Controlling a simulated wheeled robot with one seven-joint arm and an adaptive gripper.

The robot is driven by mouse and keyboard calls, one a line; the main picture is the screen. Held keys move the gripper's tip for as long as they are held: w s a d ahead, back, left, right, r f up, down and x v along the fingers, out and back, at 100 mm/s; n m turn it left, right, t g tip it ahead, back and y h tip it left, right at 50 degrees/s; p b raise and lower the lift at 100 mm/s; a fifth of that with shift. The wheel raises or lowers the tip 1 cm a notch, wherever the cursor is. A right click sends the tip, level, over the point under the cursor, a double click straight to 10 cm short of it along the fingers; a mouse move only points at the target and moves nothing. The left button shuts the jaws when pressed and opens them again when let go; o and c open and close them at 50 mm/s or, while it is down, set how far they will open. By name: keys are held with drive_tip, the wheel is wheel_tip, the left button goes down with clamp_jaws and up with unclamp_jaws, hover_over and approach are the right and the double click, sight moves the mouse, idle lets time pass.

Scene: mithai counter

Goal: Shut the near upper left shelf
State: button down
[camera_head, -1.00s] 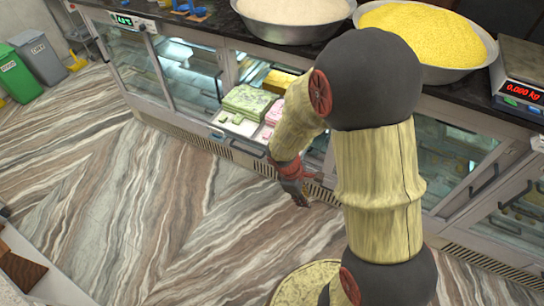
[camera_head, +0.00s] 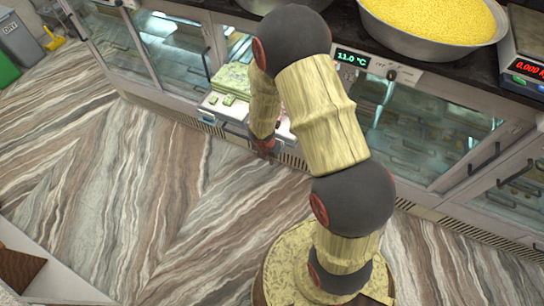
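A pulled-out shelf (camera_head: 237,112) with a pale tray surface juts from the glass counter, left of my arm. Green sweets (camera_head: 233,77) and a few small green pieces lie on it. A dark bar handle (camera_head: 212,127) runs along its front, and my arm covers the shelf's right part. My gripper (camera_head: 265,148) is low at the shelf's front, near the right part of the handle. It is small and partly hidden by my arm, so I cannot tell whether its fingers are open or touching the shelf.
The glass counter (camera_head: 180,95) runs across the back, with closed-looking glass fronts and handles to the right. A bowl of yellow grains (camera_head: 432,22) and a scale (camera_head: 524,70) stand on top. Bins (camera_head: 28,45) stand at far left. The striped floor (camera_head: 130,200) is clear.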

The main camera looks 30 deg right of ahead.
drive_tip(key=w+d+f+b, duration=0.1)
drive_tip(key=w+d+f, duration=0.2)
drive_tip(key=f, duration=0.4)
drive_tip(key=shift+w+d+f+b, duration=0.2)
drive_tip(key=shift+d+f+b, duration=0.1)
drive_tip(key=shift+d, duration=0.55)
drive_tip(key=shift+d, duration=0.1)
